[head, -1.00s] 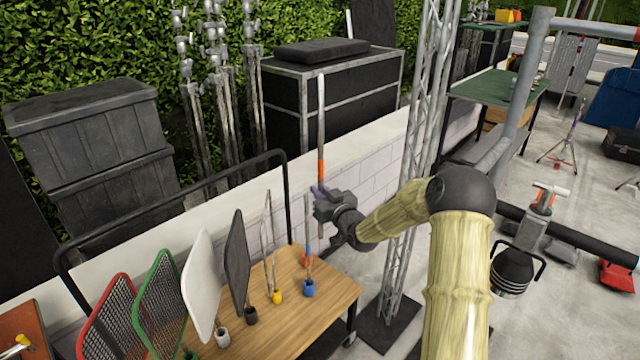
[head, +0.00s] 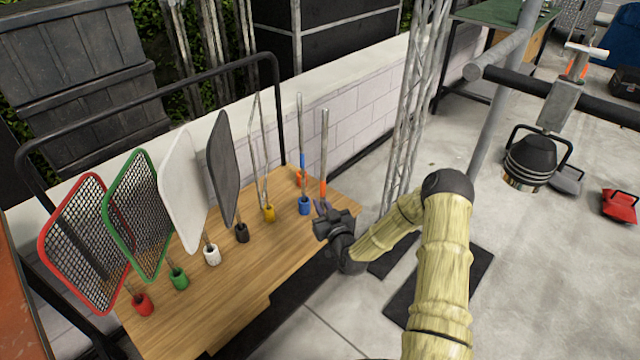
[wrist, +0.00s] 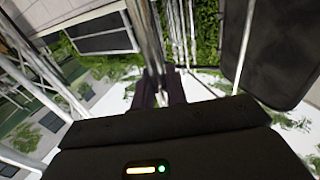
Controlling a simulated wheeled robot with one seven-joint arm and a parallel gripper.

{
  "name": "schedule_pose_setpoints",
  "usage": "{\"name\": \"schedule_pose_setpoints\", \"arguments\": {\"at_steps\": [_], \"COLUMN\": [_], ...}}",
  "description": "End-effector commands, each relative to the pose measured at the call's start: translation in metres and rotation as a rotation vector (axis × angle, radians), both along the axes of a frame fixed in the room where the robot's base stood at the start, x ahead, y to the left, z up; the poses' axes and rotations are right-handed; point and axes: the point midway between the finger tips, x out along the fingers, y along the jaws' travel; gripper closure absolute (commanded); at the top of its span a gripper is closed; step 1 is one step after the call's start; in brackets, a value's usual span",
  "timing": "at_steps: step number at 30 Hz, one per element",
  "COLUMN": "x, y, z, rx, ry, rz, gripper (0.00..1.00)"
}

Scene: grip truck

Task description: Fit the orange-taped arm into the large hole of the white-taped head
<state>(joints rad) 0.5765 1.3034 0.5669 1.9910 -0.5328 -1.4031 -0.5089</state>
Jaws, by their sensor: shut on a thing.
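The orange-taped arm is a thin grey rod (head: 324,145) with an orange band near my gripper (head: 322,208). It stands nearly upright in the head view, and my gripper is shut on it just below the band, at the right end of the wooden table. In the wrist view a grey rod (wrist: 149,40) runs up from between my dark fingers (wrist: 160,90). A grey clamp-like head (head: 562,105) with a whitish T-handle sits on a black bar at upper right, well away from my gripper. White tape on it and its hole cannot be made out.
The wooden table (head: 235,310) holds flags and rods in coloured cups. A rod in a blue cup (head: 305,205) stands close left of my gripper. A lattice truss (head: 410,120) rises to the right. A black lamp (head: 530,158) hangs below the clamp. Concrete floor between is fairly clear.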

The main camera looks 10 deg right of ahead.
Motion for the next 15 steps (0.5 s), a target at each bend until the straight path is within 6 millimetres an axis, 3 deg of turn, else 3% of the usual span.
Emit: {"name": "schedule_pose_setpoints", "arguments": {"at_steps": [1,3,15], "x": [-0.007,-0.016,-0.048], "y": [0.001,0.002,0.004], "z": [-0.033,-0.058,-0.132], "rx": [0.006,0.005,0.001], "ry": [0.004,0.005,0.014], "rz": [-0.013,-0.032,-0.104], "gripper": [1.0,1.0,1.0]}}
